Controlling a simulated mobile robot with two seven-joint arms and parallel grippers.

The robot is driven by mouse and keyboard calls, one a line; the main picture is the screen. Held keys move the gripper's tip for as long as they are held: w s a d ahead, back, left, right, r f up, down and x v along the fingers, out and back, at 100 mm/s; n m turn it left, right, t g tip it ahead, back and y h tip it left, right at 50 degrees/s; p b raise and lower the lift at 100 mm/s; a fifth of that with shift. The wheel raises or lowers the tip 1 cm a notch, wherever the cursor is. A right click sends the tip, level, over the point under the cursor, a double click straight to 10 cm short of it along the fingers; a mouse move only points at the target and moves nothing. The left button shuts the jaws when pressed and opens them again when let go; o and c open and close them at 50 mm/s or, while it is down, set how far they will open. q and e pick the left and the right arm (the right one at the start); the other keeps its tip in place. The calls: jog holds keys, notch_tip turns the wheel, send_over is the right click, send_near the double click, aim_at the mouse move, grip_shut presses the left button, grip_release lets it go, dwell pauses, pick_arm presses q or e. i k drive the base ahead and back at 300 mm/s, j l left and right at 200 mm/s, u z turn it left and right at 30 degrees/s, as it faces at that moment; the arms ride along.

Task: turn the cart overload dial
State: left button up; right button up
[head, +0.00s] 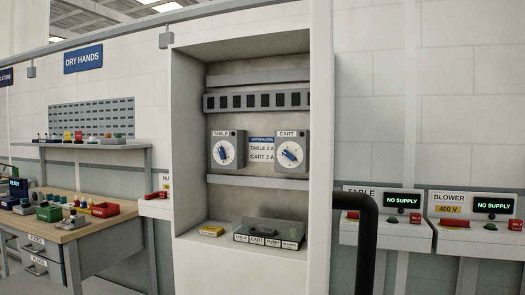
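The cart overload dial (291,153) is on a grey box labelled CART, on the right inside an open wall cabinet (187,140). It has a round white face and a blue knob, whose bar slants from upper left to lower right. A similar dial labelled TABLE (224,152) is to its left, its blue bar closer to upright. Between them a plate (261,149) reads TABLE 3 A or similar and CART 2 A; the small figures are hard to read. Neither gripper is in view.
A clear-covered box (269,232) labelled CART and PUMP and a yellow item (212,231) stand on the cabinet floor. A black bent tube (367,235) rises right of the cabinet, before the TABLE panel (385,231). A cluttered workbench (70,234) is at left.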

aim_at(292, 158)
jog(key=j+z, duration=0.1)
jog(key=z, duration=0.3)
jog(key=i+j+z, duration=0.1)
jog(key=z, duration=0.35)
jog(key=j+z, duration=0.15)
jog(key=z, duration=0.25)
jog(key=j+z, duration=0.5)
jog(key=j, duration=0.25)
jog(key=j+z, duration=0.2)
jog(key=j, duration=0.55)
jog(key=k+j+z, duration=0.2)
jog(key=j, duration=0.55)
